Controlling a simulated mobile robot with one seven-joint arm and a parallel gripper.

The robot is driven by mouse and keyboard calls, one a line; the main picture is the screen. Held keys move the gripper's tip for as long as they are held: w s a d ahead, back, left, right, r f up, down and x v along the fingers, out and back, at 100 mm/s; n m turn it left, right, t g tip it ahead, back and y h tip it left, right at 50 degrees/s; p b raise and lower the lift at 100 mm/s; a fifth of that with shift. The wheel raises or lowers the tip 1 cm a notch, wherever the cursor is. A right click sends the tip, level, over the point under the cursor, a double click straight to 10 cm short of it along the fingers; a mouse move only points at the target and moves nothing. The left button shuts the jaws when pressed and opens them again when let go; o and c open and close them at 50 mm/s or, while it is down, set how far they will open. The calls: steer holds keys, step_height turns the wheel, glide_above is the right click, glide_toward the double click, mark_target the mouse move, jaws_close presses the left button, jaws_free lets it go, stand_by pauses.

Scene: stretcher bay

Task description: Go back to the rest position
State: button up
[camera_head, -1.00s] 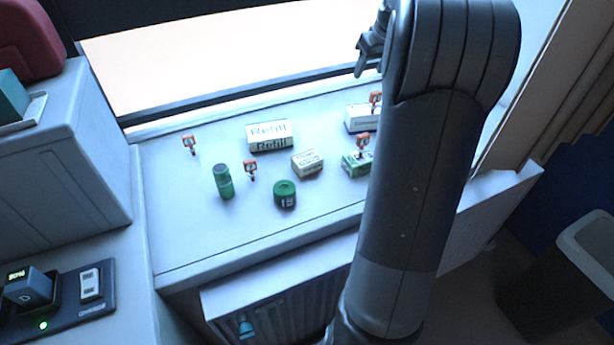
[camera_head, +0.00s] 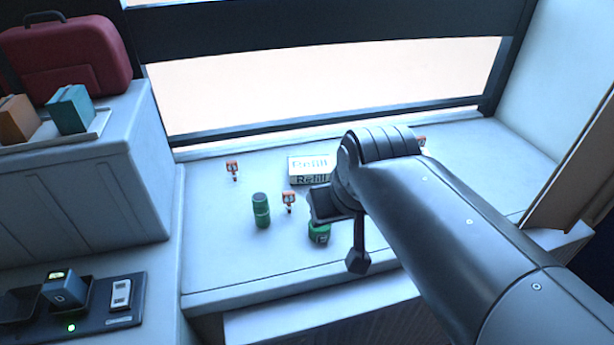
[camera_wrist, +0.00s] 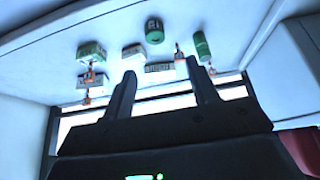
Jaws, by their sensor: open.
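My gripper (camera_wrist: 163,80) is open and empty in the wrist view. Its two dark fingers stand apart, with the shelf and its small items seen beyond them. In the head view my arm reaches in from the lower right, and its dark end is over the middle of the white shelf (camera_head: 225,275). There it covers part of the shelf and some of the items. The fingers are hard to make out in the head view.
A green bottle (camera_head: 261,210), a green round container (camera_head: 319,232), a Refill box (camera_head: 308,168) and orange clips (camera_head: 289,199) stand on the shelf. A red case (camera_head: 70,60) and a tray with boxes (camera_head: 100,124) are at left. The shelf's right part looks clear.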

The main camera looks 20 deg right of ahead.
steer(key=shift+s+a+f, duration=0.25)
steer(key=shift+s+f, duration=0.2)
steer(key=shift+s, duration=0.2)
steer(key=shift+s+a+f, duration=0.2)
steer(key=shift+s+f, duration=0.25)
steer(key=shift+s, duration=0.15)
steer(key=shift+o, duration=0.5)
stand_by(0.4)
